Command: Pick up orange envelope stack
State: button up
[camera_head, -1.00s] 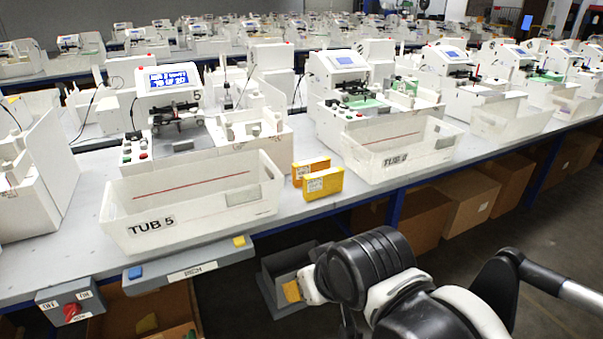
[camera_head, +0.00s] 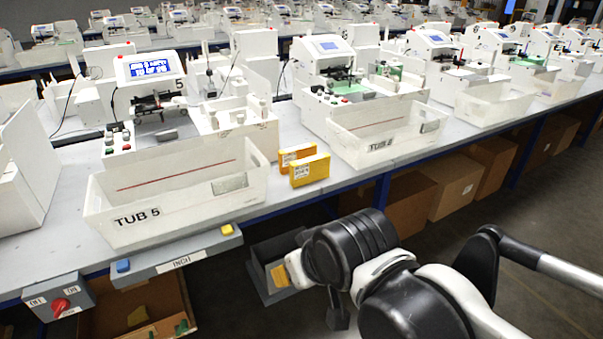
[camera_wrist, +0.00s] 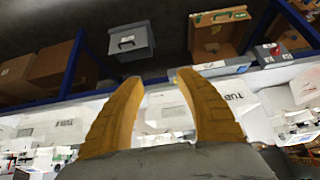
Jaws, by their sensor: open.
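Two small stacks stand side by side on the table edge between two white tubs in the head view. The nearer one is a yellow-orange stack (camera_head: 309,170) with a pale label; an orange stack (camera_head: 296,154) is partly hidden behind it. I cannot tell which is the task's stack. My gripper (camera_wrist: 158,88) is open and empty, its two yellowish fingers apart in the wrist view. In the head view one finger (camera_head: 280,275) shows below and in front of the table edge, apart from the stacks. I cannot make out the stacks in the wrist view.
The TUB 5 bin (camera_head: 178,200) stands left of the stacks, another white tub (camera_head: 388,135) right. Plotter machines (camera_head: 150,85) stand behind. A blue table leg (camera_head: 383,190) is near.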

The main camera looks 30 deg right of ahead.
aim_at(295, 153)
jog(key=i+l, duration=0.2)
jog(key=i, duration=0.2)
jog(key=i+l, duration=0.25)
jog(key=i, duration=0.2)
jog(key=i+l, duration=0.2)
jog(key=i, duration=0.2)
jog(key=i+l, duration=0.2)
jog(key=i, duration=0.2)
